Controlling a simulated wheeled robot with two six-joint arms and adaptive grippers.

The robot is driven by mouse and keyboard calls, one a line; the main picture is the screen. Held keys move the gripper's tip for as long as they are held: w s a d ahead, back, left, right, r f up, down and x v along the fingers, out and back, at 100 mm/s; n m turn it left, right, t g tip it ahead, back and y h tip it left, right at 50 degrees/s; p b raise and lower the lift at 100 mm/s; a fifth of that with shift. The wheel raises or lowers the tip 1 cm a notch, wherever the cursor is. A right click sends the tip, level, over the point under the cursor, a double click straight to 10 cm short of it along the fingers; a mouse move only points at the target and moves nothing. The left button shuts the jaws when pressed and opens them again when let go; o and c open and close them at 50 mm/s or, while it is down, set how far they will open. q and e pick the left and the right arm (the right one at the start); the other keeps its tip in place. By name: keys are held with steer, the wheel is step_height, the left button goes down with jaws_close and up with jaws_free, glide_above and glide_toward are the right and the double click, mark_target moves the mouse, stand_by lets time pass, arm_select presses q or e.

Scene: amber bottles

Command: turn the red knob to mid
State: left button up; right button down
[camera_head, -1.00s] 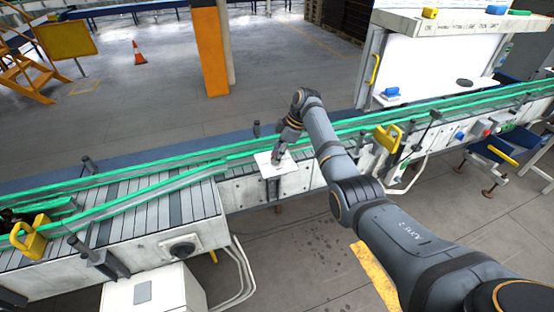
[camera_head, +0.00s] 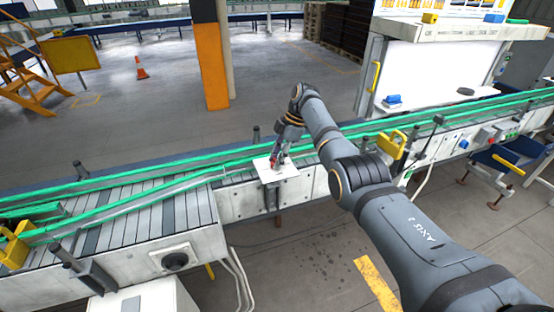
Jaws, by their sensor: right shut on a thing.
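A small red knob (camera_head: 273,163) shows at the white square plate (camera_head: 289,171), which sits at the near side of the conveyor, in the middle of the view. My right gripper (camera_head: 276,160) reaches down from above and is shut on the red knob. Its fingers hide part of the knob, and the knob's exact angle is too small to read. My left gripper is not in view.
The conveyor (camera_head: 130,205) with green rails runs across the view. A yellow bracket (camera_head: 391,146) stands right of my gripper. A black rotary switch (camera_head: 175,261) is on the conveyor's near side at the left. A red button (camera_head: 488,135) is on the right panel.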

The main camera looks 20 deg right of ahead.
steer(key=c, duration=1)
jaws_free()
steer(key=v, duration=0.7)
steer(key=shift+r, duration=0.25)
steer(key=shift+d, duration=0.15)
